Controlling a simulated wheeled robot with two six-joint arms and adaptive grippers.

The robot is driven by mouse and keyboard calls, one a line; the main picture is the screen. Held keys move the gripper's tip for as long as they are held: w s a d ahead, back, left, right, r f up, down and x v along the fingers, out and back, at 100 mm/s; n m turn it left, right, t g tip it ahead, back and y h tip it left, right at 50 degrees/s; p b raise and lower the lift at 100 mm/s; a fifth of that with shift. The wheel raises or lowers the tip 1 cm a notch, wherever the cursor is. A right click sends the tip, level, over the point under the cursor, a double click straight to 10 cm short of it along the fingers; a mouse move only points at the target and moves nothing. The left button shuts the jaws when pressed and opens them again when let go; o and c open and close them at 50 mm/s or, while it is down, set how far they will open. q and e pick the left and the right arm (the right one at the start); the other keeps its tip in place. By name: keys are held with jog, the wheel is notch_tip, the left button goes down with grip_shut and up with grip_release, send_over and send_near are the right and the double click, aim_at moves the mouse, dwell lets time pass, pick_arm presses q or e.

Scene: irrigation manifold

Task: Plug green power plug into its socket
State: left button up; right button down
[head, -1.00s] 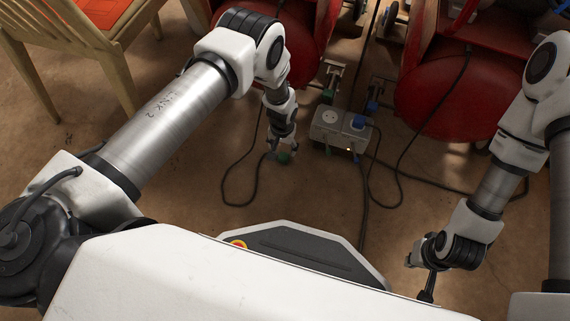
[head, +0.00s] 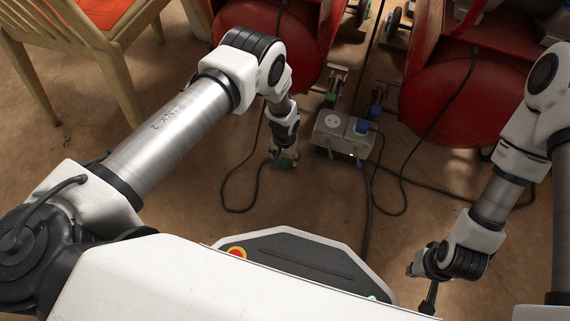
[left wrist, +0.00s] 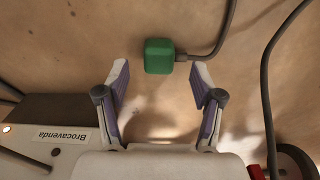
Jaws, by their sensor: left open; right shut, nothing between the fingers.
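The green power plug (head: 286,163) lies on the floor with its dark cable trailing off. In the left wrist view the green plug (left wrist: 159,55) is just beyond the fingertips, between their lines, not gripped. My left gripper (left wrist: 160,72) is open above the floor; in the head view it (head: 284,158) partly covers the plug. The pale socket box (head: 325,135) stands to the right of the plug, with an empty round socket (head: 333,121) on top. Its labelled side (left wrist: 62,132) shows at left in the wrist view. My right gripper (head: 429,298) is shut and empty, far from the plug.
Dark cables (head: 405,185) loop over the floor right of the box. Red tanks (head: 455,100) stand behind, and a wooden chair (head: 105,60) is at upper left. The floor around the plug is mostly clear.

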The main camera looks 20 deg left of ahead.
aim_at(285, 161)
pick_arm(q)
notch_tip(285, 161, down, 4)
jog(key=shift+d+r+b, duration=0.1)
jog(key=shift+b, duration=0.7)
jog(key=shift+r, duration=0.1)
pick_arm(e)
notch_tip(285, 161, down, 3)
jog(key=shift+w+r, duration=0.1)
jog(key=shift+r, duration=0.1)
pick_arm(q)
jog(key=c, duration=0.9)
jog(key=shift+c, duration=0.2)
